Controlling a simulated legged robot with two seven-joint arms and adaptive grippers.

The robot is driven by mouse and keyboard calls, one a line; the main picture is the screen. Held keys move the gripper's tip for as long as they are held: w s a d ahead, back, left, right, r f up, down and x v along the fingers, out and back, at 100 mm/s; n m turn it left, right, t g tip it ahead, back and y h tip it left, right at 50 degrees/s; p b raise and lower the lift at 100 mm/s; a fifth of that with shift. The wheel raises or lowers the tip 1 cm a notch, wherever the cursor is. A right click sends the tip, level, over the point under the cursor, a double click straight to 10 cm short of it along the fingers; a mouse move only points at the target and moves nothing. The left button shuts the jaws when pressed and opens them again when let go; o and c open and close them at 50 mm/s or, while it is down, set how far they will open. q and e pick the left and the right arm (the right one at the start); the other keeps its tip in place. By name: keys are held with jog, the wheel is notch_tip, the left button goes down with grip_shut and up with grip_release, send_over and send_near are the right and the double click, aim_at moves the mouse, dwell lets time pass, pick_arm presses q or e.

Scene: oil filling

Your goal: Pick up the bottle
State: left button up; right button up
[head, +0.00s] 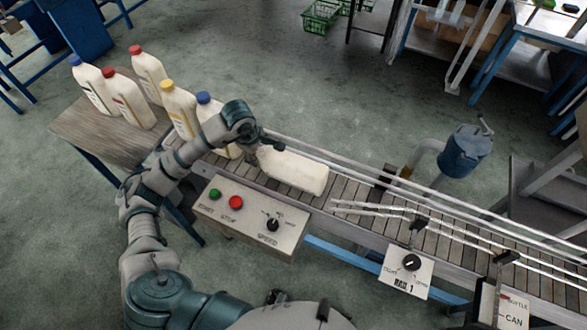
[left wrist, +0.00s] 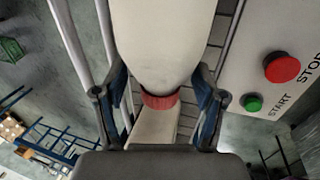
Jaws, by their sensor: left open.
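A white bottle (head: 294,171) lies on its side on the slatted conveyor in the head view, its base to the right. My left gripper (head: 262,147) is at its neck end, which it partly hides. In the left wrist view the bottle's body (left wrist: 165,40) and red cap (left wrist: 160,99) show between the two fingers of the open left gripper (left wrist: 160,92). I cannot tell whether the fingers touch the bottle. Several other white bottles stand upright at the upper left, including a yellow-capped one (head: 179,108) and a blue-capped one (head: 204,106). My right gripper is out of view.
The conveyor (head: 450,245) runs down to the right with guide rails (head: 385,210). A control box (head: 252,215) with green and red buttons stands at its near side. A wooden table (head: 85,130) is at the left. A blue container (head: 463,150) stands beyond the conveyor.

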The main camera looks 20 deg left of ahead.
pick_arm(q)
jog(key=c, duration=1.1)
jog(key=shift+a, duration=0.25)
jog(key=shift+c, duration=1.2)
